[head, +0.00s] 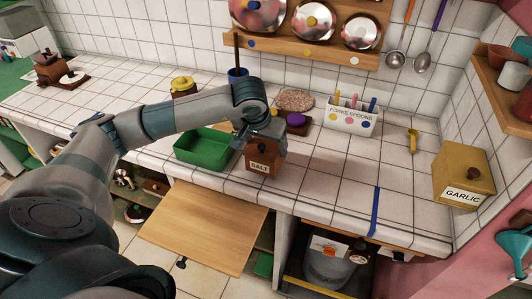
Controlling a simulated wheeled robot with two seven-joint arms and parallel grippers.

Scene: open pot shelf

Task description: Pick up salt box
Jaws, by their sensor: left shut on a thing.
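The salt box (262,160) is a brown wooden box with a white SALT label on its front. It is near the front edge of the white tiled counter, in the middle of the head view. My left gripper (264,135) reaches down over its top and is shut on it. The gripper and wrist hide the top of the box. I cannot tell whether its bottom still touches the counter. My right gripper is not in view.
A green tray (203,149) lies just left of the box. A forks and spoons holder (352,116) and a yellow garlic box (463,177) stand to the right. A wooden board (203,225) juts out below the counter.

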